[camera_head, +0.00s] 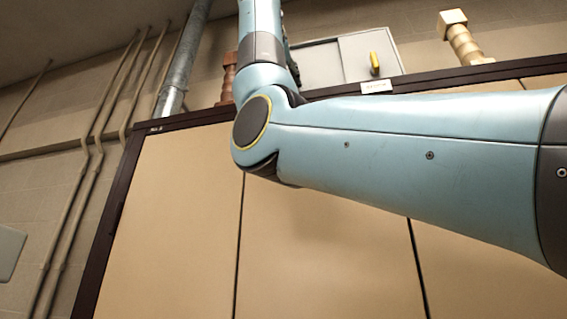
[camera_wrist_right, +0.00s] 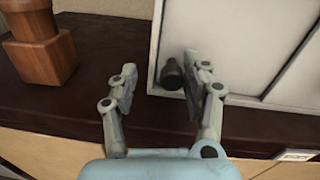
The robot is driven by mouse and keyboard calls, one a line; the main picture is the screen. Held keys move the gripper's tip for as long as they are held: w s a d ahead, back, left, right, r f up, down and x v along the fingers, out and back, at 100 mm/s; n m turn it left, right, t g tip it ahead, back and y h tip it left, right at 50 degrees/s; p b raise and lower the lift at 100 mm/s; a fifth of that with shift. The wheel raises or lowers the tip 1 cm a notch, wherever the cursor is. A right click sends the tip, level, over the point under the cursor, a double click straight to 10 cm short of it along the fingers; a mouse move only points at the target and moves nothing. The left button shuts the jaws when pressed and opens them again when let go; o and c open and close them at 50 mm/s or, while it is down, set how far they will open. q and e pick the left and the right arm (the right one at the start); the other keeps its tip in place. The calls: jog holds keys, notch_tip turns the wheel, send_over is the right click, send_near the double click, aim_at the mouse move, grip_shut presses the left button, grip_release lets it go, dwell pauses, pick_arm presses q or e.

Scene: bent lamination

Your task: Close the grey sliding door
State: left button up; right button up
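A small grey cabinet (camera_head: 321,64) with a pale front stands on a dark-edged top in the head view. Its right panel (camera_head: 360,50) carries a yellow handle (camera_head: 375,63). My arm hides its left end. In the right wrist view, a pale grey panel (camera_wrist_right: 225,35) has a dark round knob (camera_wrist_right: 172,74) near its lower left edge. My right gripper (camera_wrist_right: 160,67) is open, with the knob between or just beyond its fingers, nearer the right finger. I cannot tell whether they touch. My left gripper is in neither view.
A brown wooden block piece (camera_wrist_right: 38,40) stands left of the panel, close to the right gripper. Another wooden piece (camera_head: 462,38) stands right of the cabinet. A small label (camera_head: 376,87) sits on the dark edge (camera_head: 420,80). Pipes (camera_head: 183,60) run up the left wall.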

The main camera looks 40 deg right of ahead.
jog(key=shift+s+d, duration=0.25)
jog(key=shift+d, duration=0.05)
jog(key=shift+s, duration=0.1)
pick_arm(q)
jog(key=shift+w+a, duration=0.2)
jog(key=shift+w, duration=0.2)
pick_arm(e)
jog(key=v, duration=0.7)
jog(key=shift+a, duration=0.2)
jog(key=shift+s, duration=0.1)
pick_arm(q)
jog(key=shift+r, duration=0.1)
